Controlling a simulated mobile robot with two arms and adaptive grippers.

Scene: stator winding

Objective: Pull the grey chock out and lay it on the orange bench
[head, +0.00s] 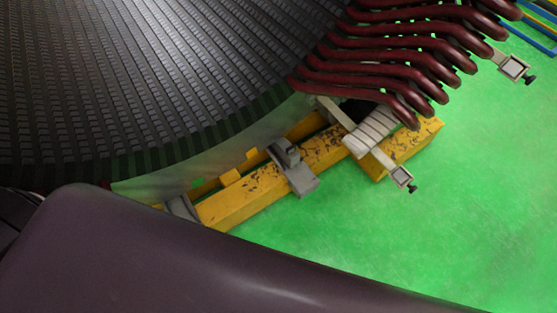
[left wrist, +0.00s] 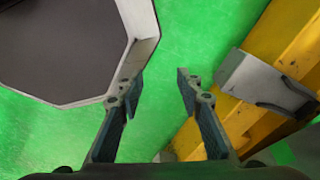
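A grey block (head: 301,180), which looks like the chock, sits across the worn yellow beam (head: 250,196) beside the big dark ribbed stator (head: 160,75). A second grey block (head: 181,208) shows further left, partly hidden by a dark smooth shape in the foreground. In the left wrist view a grey block (left wrist: 258,80) sits on a yellow beam (left wrist: 290,25); I cannot tell which of the two it is. My left gripper (left wrist: 158,80) is open and empty, to the left of that block and apart from it. No orange bench is clearly seen. My right gripper is not in view.
Dark red curved coils (head: 400,60) overhang the beam's far end. A pale strapped piece (head: 370,130) and small clamps (head: 402,177) stick out there. A dark octagonal thing with a pale rim (left wrist: 85,101) is left of my left gripper. The green floor (head: 440,230) is open at right.

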